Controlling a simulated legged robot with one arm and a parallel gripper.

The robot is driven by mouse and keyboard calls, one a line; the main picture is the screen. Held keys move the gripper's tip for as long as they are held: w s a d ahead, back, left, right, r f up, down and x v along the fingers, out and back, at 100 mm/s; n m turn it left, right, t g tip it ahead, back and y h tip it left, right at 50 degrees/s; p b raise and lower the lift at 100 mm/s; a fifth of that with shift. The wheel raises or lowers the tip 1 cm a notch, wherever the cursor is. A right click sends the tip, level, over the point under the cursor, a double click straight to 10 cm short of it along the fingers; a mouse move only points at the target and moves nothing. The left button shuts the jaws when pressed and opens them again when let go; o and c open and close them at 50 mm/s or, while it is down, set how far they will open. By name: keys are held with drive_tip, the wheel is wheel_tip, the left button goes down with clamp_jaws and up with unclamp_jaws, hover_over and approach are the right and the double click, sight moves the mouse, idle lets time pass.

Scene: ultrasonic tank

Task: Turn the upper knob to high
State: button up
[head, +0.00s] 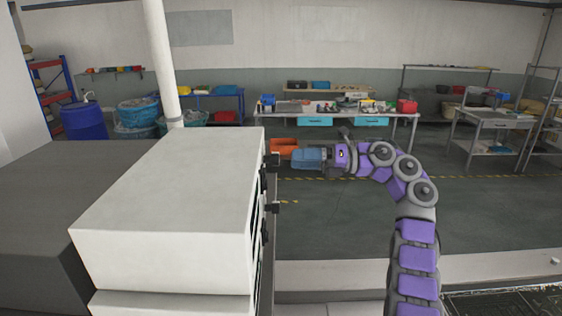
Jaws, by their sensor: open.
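The white box-shaped unit (165,190) stands close on the left, with its control face turned right and seen almost edge-on. A dark upper knob (272,161) sticks out near the top of that face. A second dark knob (275,208) sticks out lower down. The markings and the knobs' settings cannot be read from here. My gripper (326,160), at the end of my purple arm, points left toward the upper knob at about its height in the picture. It is open, and a gap shows between it and the knob.
Blue (308,157) and orange (284,147) box shapes show around my gripper's tip; their distance is unclear. A workbench (335,116) stands at the back. A white pole (162,65) rises behind the unit. The floor right of the unit is open.

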sight(276, 160)
drive_tip(key=a, duration=0.7)
drive_tip(key=shift+p, duration=0.3)
drive_tip(key=shift+w+d, duration=0.1)
drive_tip(key=shift+d, duration=0.45)
drive_tip(key=shift+a, duration=0.55)
drive_tip(key=c, duration=0.6)
drive_tip(key=shift+f, duration=0.1)
drive_tip(key=c, duration=0.4)
